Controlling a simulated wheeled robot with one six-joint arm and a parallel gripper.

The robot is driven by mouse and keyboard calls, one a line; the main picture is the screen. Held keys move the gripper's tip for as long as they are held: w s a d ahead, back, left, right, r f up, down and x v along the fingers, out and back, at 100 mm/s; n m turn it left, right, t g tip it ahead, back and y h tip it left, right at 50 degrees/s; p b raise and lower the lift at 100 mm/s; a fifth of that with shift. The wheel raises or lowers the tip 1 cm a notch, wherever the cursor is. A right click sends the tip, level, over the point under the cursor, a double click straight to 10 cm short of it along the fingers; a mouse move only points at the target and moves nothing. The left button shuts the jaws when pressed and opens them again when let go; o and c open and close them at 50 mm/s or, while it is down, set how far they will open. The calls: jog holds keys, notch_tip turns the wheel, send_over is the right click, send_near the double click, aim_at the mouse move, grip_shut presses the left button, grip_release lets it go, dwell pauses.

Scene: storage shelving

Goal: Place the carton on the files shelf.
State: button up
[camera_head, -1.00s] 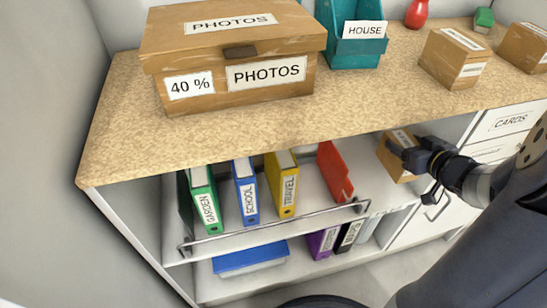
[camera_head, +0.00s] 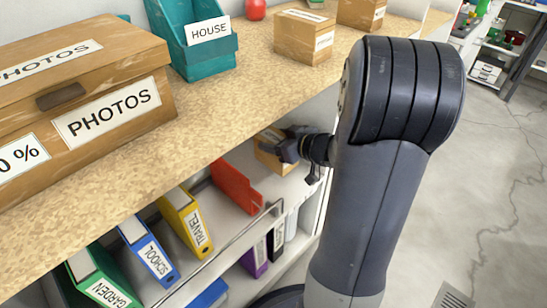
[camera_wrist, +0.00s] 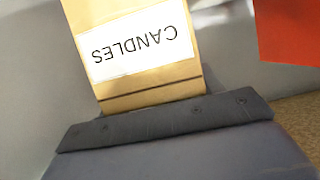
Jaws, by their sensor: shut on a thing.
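The carton (camera_head: 268,160) is a small brown box at the right end of the files shelf (camera_head: 285,188), under the counter. In the wrist view the carton (camera_wrist: 150,84) fills the upper middle, with a white CANDLES label upside down. My gripper (camera_head: 286,149) is shut on the carton from its right side. In the wrist view a dark bar of my gripper (camera_wrist: 165,122) lies across the carton's near end. Whether the carton touches the shelf surface cannot be told. A red file (camera_head: 236,186) leans to the left of the carton.
Yellow TRAVEL (camera_head: 186,217), blue SCHOOL (camera_head: 148,252) and green GARDEN (camera_head: 100,278) binders stand further left. A metal rail (camera_head: 228,243) runs along the shelf front. The counter (camera_head: 230,115) overhangs the shelf and bears a PHOTOS box (camera_head: 130,75) and a teal HOUSE bin (camera_head: 205,55).

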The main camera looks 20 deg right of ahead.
jog(key=shift+f+b, duration=1.1)
jog(key=shift+f, duration=0.95)
jog(key=shift+f, duration=0.2)
jog(key=o, duration=1.4)
jog(key=shift+o, duration=0.2)
jog(key=shift+s+d+r, duration=0.15)
jog(key=shift+s+r, duration=0.1)
jog(key=shift+r, duration=0.1)
jog(key=p+v, duration=0.4)
jog(key=v, duration=0.7)
jog(key=shift+s+p, duration=0.2)
jog(key=shift+p, duration=0.1)
